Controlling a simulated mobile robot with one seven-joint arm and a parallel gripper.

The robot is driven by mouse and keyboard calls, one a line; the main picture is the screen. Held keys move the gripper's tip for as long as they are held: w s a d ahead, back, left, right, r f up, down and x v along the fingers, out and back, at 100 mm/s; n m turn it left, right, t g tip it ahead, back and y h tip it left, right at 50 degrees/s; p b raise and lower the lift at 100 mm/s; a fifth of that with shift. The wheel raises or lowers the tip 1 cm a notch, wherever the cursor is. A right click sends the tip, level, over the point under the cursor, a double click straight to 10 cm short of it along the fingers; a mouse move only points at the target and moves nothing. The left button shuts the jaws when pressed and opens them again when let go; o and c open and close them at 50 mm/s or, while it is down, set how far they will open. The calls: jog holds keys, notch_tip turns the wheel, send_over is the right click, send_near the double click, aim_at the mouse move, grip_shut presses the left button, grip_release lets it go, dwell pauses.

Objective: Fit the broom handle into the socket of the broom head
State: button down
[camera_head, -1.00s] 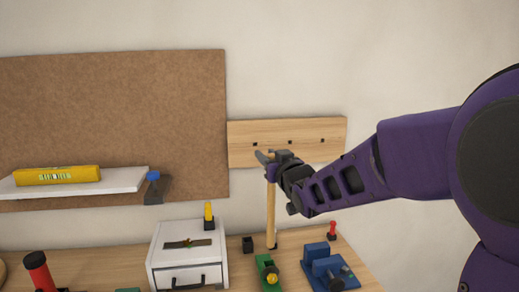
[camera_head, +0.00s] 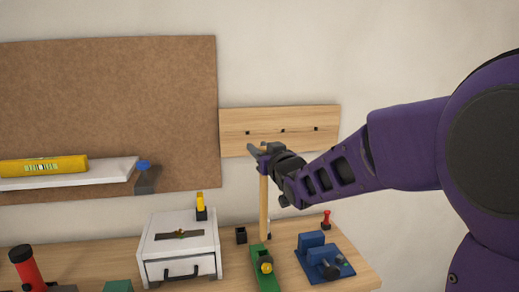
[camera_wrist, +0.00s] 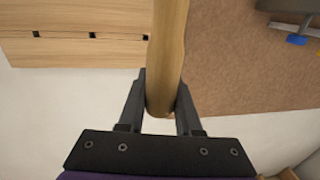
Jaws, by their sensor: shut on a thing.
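My gripper (camera_head: 256,152) is shut on the upper end of a light wooden broom handle (camera_head: 264,205), in front of the wall. The handle hangs about upright below the gripper. Its lower end is close to the workbench top, and I cannot tell if it touches. In the wrist view the handle (camera_wrist: 167,50) runs between the two fingers (camera_wrist: 160,105), its end just showing between them. I cannot make out a broom head or its socket in either view.
The workbench (camera_head: 115,262) carries a white drawer box (camera_head: 180,250), a small black block (camera_head: 240,235), a green tool (camera_head: 264,265) beside the handle's foot, and a blue vise (camera_head: 318,255). A wooden board (camera_head: 285,118) with dark holes is on the wall behind.

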aim_at(264, 197)
jog(key=shift+f+b, duration=1.5)
jog(key=shift+f, duration=0.4)
jog(key=shift+b, duration=0.6)
jog(key=shift+f+b, duration=1.05)
jog(key=shift+f, duration=1.75)
jog(key=c, duration=0.5)
grip_release()
jog(key=shift+s, duration=0.1)
